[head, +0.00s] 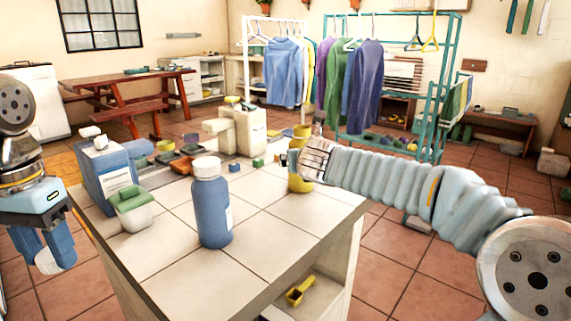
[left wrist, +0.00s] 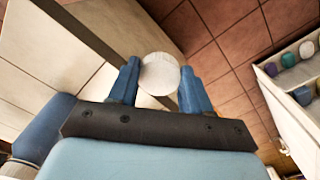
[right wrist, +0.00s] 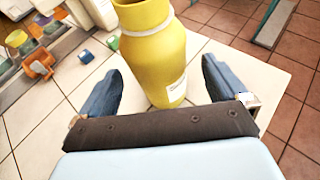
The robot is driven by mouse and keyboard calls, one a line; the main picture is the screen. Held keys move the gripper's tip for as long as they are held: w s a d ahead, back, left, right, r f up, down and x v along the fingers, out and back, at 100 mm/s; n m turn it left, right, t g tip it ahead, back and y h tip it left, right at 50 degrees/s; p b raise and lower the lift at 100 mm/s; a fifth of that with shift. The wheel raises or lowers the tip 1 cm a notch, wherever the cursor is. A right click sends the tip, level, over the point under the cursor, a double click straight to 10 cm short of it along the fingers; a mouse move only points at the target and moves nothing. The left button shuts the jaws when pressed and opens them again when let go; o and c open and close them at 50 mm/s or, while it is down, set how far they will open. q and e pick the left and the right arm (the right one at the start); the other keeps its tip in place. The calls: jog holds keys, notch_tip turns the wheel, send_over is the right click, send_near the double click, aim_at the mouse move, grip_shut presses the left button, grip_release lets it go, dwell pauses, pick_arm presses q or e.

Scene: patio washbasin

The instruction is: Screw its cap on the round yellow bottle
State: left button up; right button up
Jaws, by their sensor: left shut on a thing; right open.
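The yellow bottle (head: 299,183) stands on the tiled counter near its far right edge, partly hidden by my right gripper (head: 296,158) in the head view. In the right wrist view the yellow bottle (right wrist: 152,58) is between the spread fingers of my open right gripper (right wrist: 162,88), with a gap on each side. Its top is cut off there. My left gripper (head: 52,255) is shut on a round white cap (left wrist: 160,74), off the counter's left side. The cap (head: 46,263) also shows at the fingertips in the head view.
A blue bottle with a white cap (head: 212,208) stands mid-counter. A blue jug (head: 105,172) and a green-lidded tub (head: 134,209) stand at the left. Small blocks and dishes lie at the back. The counter (head: 275,240) is bare at front right. A yellow scoop (head: 299,291) lies below.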

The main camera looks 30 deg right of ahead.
pick_arm(q)
jog(key=shift+f, duration=0.2)
pick_arm(e)
jog(key=x, duration=0.2)
jog(key=f+x, duration=0.1)
jog(key=x, duration=0.1)
jog(key=shift+w+a+f, duration=0.1)
jog(key=shift+w, duration=0.05)
jog(key=c, duration=1.4)
pick_arm(q)
jog(key=shift+r, duration=0.25)
pick_arm(e)
jog(key=shift+r, duration=0.5)
pick_arm(q)
jog(key=shift+r+p, duration=0.55)
jog(key=shift+p, duration=0.15)
jog(key=shift+r+p, duration=0.65)
jog(key=shift+p, duration=0.05)
jog(key=shift+f, duration=0.1)
pick_arm(e)
jog(key=s+d+r, duration=0.1)
jog(key=s+r, duration=0.3)
jog(key=s+d+r, duration=0.1)
jog(key=s+r, duration=0.3)
jog(key=s, duration=0.1)
jog(key=s+d+r, duration=0.1)
jog(key=s+r, duration=0.3)
jog(key=shift+s+d, duration=0.3)
